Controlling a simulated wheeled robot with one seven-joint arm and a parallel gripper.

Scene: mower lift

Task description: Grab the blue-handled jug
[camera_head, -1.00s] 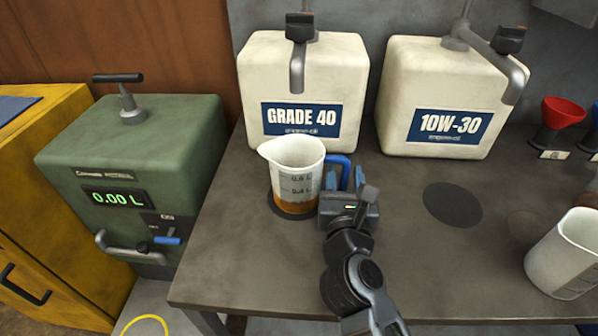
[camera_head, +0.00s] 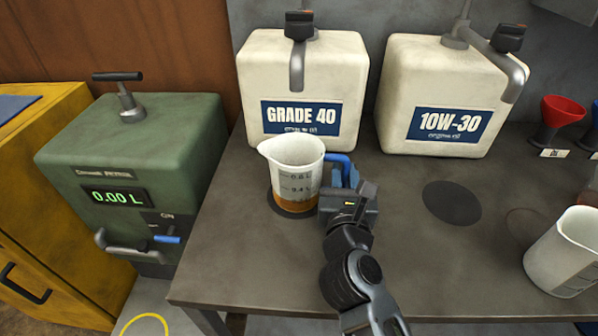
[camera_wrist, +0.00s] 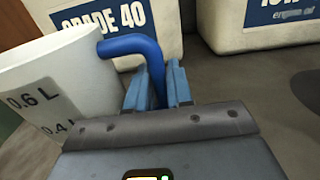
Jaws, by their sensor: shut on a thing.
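The blue-handled jug (camera_head: 296,172) stands upright on the dark round mark below the GRADE 40 container. It is a translucent white measuring jug with amber liquid in the bottom and scale marks on its side. Its blue handle (camera_head: 343,163) is on the right side. My gripper (camera_head: 340,188) is at the handle, to the right of the jug. In the wrist view, my gripper (camera_wrist: 158,88) has its two blue fingers on either side of the handle's lower part (camera_wrist: 155,62), shut on it. The exact contact is partly hidden by the gripper body.
The GRADE 40 container (camera_head: 302,85) and 10W-30 container (camera_head: 445,95) stand behind, with spouts overhanging. Another white jug (camera_head: 565,255) is at the right. A green pump unit (camera_head: 135,170) stands left of the bench (camera_head: 420,270). A red funnel (camera_head: 560,115) is at the back right.

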